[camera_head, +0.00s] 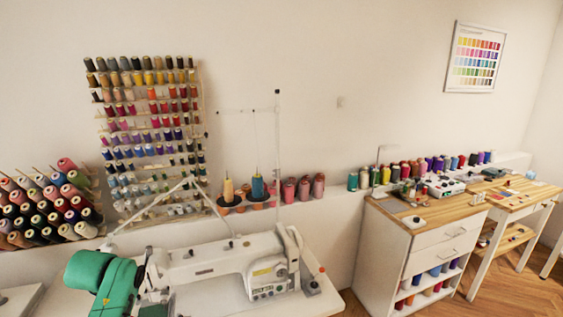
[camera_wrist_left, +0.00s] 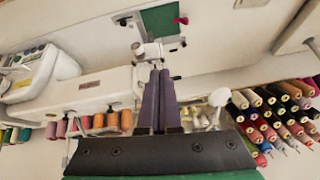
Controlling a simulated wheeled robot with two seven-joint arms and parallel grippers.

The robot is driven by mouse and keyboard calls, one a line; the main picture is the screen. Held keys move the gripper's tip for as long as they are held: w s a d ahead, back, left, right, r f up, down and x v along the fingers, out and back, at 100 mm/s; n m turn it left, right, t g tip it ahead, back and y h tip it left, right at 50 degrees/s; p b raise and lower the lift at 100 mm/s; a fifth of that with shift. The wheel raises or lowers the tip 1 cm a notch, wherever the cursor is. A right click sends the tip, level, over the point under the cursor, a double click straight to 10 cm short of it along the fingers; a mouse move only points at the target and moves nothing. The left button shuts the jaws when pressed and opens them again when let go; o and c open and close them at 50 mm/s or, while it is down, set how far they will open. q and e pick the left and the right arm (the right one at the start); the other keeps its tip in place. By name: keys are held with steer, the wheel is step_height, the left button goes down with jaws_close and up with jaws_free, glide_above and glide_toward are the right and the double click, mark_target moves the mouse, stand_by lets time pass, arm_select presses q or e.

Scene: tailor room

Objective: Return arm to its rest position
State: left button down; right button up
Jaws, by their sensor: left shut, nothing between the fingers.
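My left arm (camera_head: 103,283), with green casing, shows at the lower left of the head view, in front of the sewing machine's left end. My left gripper (camera_wrist_left: 158,72) shows in the wrist view. Its two long dark fingers lie together, shut with nothing between them. In the wrist view the fingers point toward the machine's needle end. I cannot tell whether they touch it. My right arm and right gripper are in neither view.
A white sewing machine (camera_head: 225,262) stands on a white table (camera_head: 325,302). The wrist view shows a green piece (camera_wrist_left: 162,22) near its needle end. A cone rack (camera_head: 45,212) is at left, a spool rack (camera_head: 150,130) on the wall. A drawer cabinet (camera_head: 432,242) stands right.

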arm_select(q)
steer(key=s+d+f+m+g+h, duration=0.1)
steer(key=s+d+f, duration=0.35)
steer(key=s, duration=0.35)
steer(key=s+d+f+m+g+h, duration=0.1)
steer(key=s+d+f+m, duration=0.15)
steer(key=s+d, duration=0.45)
steer(key=s+d+f+m+g, duration=0.1)
steer(key=s+d+f, duration=0.35)
steer(key=s, duration=0.45)
steer(key=s+f+g, duration=0.1)
steer(key=s+f, duration=0.1)
steer(key=f, duration=1.1)
steer(key=s+f, duration=0.2)
steer(key=f, duration=1.1)
steer(key=s+a+f+g+b, duration=0.1)
steer(key=s+a+f, duration=0.2)
steer(key=s+f, duration=0.9)
steer(key=s, duration=0.3)
steer(key=shift+a, duration=0.3)
